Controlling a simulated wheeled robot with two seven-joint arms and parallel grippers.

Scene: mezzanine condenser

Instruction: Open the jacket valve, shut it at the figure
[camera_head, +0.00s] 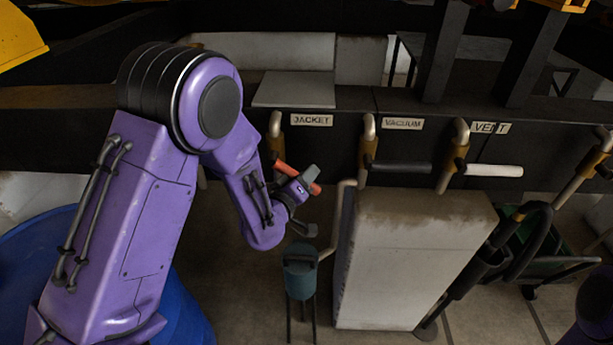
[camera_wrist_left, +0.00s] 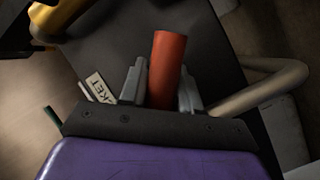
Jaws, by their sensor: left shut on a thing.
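My left gripper (camera_head: 304,183) is shut on this handle, which also shows in the left wrist view (camera_wrist_left: 168,60) standing between the two grey fingers (camera_wrist_left: 160,90). The gripper and forearm hide part of the handle. I see no readable figure or scale in either view. My right gripper is not in view.
To the right are the vacuum valve with a black handle (camera_head: 402,167) and the vent valve with a white handle (camera_head: 493,171). A pale cabinet (camera_head: 410,250) stands below them. A teal vessel (camera_head: 300,278) on thin legs stands beneath my gripper. A blue drum (camera_head: 190,310) is lower left.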

